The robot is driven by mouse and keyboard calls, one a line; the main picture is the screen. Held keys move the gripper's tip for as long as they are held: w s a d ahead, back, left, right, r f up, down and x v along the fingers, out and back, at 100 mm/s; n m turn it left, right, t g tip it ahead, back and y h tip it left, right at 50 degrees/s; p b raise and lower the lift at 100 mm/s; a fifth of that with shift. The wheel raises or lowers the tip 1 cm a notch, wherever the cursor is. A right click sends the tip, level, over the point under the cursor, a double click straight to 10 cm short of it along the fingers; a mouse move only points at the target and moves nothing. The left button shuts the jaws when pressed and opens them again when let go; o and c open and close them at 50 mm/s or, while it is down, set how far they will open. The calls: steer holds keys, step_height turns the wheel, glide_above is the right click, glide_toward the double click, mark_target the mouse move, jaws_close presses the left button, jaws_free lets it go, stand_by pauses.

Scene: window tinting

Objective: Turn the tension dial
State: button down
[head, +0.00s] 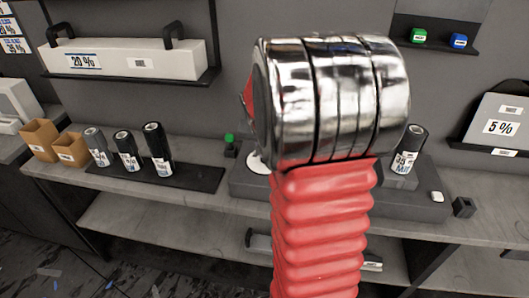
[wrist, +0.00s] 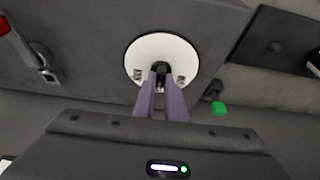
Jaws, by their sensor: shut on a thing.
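The tension dial shows in the wrist view as a white round plate (wrist: 150,47) with a small dark knob (wrist: 161,67) at its middle. Small dark marks sit at the plate's left and right. My gripper (wrist: 161,77) has its two purple-grey fingers shut on the knob. In the head view only a white edge of the dial plate (head: 256,164) shows at the left of my arm. My arm hides the knob and the gripper there.
The dial sits on a dark grey unit (head: 425,203) on the shelf. A green-topped button (head: 229,140) stands left of it. Several film rolls (head: 126,148) stand on a dark mat farther left. One roll (head: 409,148) stands on the unit's right.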

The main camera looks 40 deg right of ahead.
steer(key=shift+d, duration=0.1)
stand_by(0.3)
steer(key=c, duration=1.8)
jaws_free()
steer(key=shift+r, duration=0.1)
steer(key=v, duration=1.3)
steer(key=shift+r, duration=0.25)
